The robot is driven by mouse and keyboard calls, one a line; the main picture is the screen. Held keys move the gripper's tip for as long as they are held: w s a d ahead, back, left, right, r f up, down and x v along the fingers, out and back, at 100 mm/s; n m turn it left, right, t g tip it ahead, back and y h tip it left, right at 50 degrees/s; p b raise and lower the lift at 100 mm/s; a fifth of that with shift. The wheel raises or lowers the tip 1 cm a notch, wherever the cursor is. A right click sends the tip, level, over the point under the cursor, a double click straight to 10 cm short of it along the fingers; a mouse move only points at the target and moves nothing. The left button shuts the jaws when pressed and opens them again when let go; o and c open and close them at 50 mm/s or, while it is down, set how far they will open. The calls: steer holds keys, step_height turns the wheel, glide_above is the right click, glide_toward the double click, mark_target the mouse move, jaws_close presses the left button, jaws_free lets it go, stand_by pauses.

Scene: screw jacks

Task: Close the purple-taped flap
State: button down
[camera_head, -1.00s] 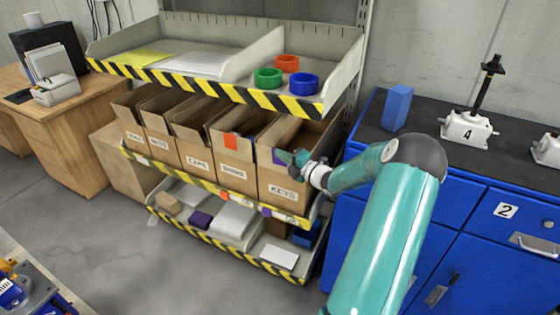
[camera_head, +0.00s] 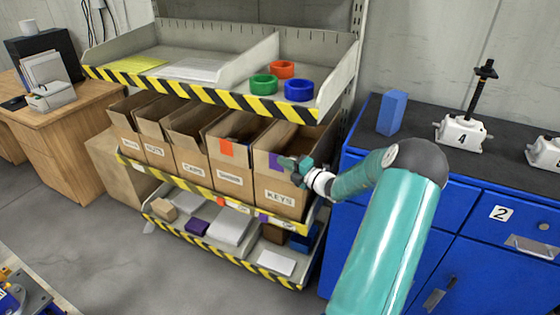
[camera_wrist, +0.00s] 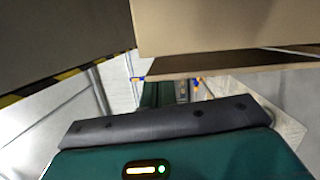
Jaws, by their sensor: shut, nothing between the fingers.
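The purple tape (camera_head: 274,161) is on the upper front of the cardboard box labelled KEYS (camera_head: 281,190), the rightmost box on the middle shelf. The box's top is open and its dark inside shows. My gripper (camera_head: 288,163) is shut and empty, in front of the taped panel, just right of the tape. I cannot tell whether it touches the cardboard. In the wrist view, a tan cardboard panel (camera_wrist: 225,25) fills the upper right above my gripper's teal housing and dark bar; no purple tape shows there.
Several open boxes, one with orange tape (camera_head: 226,148), stand left of the KEYS box. The upper shelf (camera_head: 215,90), with green, red and blue rings, overhangs them. A blue cabinet (camera_head: 400,205) stands close on the right. The floor (camera_head: 110,240) in front is clear.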

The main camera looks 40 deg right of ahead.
steer(key=s+d, duration=0.1)
steer(key=s, duration=1)
steer(key=shift+s+f, duration=0.15)
steer(key=shift+s, duration=0.05)
steer(key=w+a+r+n+g+y, duration=0.1)
steer(key=a+r+n+g+y, duration=0.2)
steer(key=a+n, duration=0.6)
steer(key=w+a+r+n+g+y, duration=0.15)
steer(key=a+n+g, duration=0.45)
steer(key=a, duration=0.6)
steer(key=w+a+r+n+g+y, duration=0.1)
steer(key=a+r+n+g, duration=0.2)
steer(key=a+n, duration=0.65)
steer(key=s+a+r+n+h, duration=0.3)
steer(key=s+a+n, duration=0.4)
steer(key=n, duration=0.6)
steer(key=s+a+r+n+h, duration=0.4)
steer(key=s+a+r+n, duration=0.2)
steer(key=n, duration=0.8)
steer(key=shift+s+a+r+g, duration=0.25)
steer(key=shift+s+a, duration=0.3)
steer(key=shift+s, duration=0.55)
